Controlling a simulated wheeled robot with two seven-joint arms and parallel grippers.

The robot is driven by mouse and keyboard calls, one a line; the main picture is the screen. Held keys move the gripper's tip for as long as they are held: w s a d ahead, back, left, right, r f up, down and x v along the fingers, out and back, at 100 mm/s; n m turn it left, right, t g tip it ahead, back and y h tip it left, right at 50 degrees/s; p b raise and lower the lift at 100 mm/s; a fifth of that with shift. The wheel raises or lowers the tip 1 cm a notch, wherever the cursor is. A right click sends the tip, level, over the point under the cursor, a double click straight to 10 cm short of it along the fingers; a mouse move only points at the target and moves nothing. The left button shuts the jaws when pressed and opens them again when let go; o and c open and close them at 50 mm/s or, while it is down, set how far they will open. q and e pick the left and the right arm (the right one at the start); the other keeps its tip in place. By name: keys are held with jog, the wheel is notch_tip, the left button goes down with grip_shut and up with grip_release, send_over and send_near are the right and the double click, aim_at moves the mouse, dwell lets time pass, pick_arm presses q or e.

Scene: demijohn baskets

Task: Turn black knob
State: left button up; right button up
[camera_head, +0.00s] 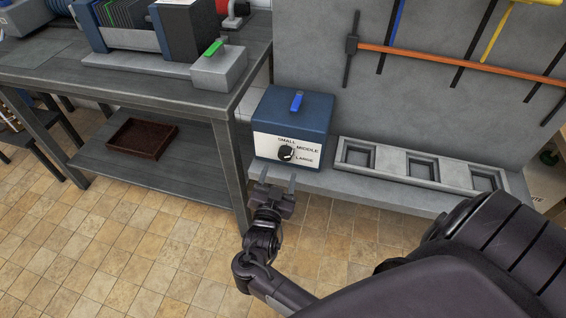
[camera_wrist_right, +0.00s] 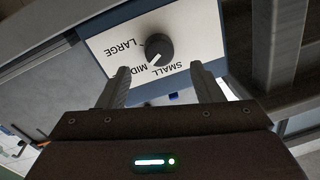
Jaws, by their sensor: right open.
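The black knob (camera_head: 286,153) is on the white front panel of a blue box (camera_head: 291,110), with the labels SMALL, MIDDLE and LARGE around it. The knob also shows in the right wrist view (camera_wrist_right: 159,47), where the panel appears turned over. A white mark on the knob points toward the lower left there, between the labels. My right gripper (camera_head: 277,181) is open and empty, just in front of and below the knob in the head view. Its two fingers (camera_wrist_right: 162,80) point toward the panel in the wrist view, apart from the knob. My left gripper is not in view.
The blue box has a blue lever (camera_head: 297,101) on top and stands on a grey shelf with a tray of square recesses (camera_head: 420,170) to its right. A dark workbench (camera_head: 130,100) is at the left, holding a grey block with a green switch (camera_head: 214,49). A brown tray (camera_head: 142,138) lies on its lower shelf.

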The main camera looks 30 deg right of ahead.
aim_at(285, 158)
jog(key=x, duration=0.6)
jog(key=shift+w+d+f, duration=0.1)
jog(key=shift+d, duration=0.15)
jog(key=c, duration=1)
